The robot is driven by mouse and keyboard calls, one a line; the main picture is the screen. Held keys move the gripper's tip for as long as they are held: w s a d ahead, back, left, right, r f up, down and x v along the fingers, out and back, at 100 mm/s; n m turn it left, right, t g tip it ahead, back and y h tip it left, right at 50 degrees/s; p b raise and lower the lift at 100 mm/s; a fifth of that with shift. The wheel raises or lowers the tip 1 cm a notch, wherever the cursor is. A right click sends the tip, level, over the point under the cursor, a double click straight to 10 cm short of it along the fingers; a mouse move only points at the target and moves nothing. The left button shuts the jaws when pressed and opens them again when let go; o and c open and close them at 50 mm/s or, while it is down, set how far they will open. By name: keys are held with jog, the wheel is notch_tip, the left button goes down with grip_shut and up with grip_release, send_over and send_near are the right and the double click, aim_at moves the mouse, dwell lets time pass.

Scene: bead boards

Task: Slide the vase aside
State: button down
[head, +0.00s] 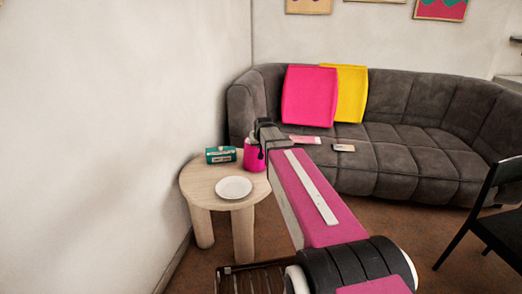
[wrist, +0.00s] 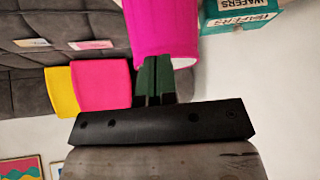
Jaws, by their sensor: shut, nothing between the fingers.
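The vase is a magenta cylinder (head: 252,160) standing upright at the right part of the round wooden side table (head: 201,185). In the wrist view, where the room appears upside down, the vase (wrist: 160,30) fills the top middle. My gripper (head: 262,153) is at the right side of the vase in the head view, partly covering it. In the wrist view my gripper's dark green fingers (wrist: 155,62) are together and empty, overlapping the vase's edge. I cannot tell whether they touch it.
A teal wafers box (head: 220,154) stands left of the vase, and a white plate (head: 234,187) lies in front. The white wall (head: 110,130) is close on the left. The grey sofa (head: 410,165) is behind, and a black chair (head: 490,215) is at right.

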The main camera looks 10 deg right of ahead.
send_over(255, 154)
jog(key=d, duration=0.1)
jog(key=shift+s, duration=0.15)
jog(key=shift+s+f, duration=0.35)
jog(key=shift+f, duration=0.5)
jog(key=shift+s, duration=1.05)
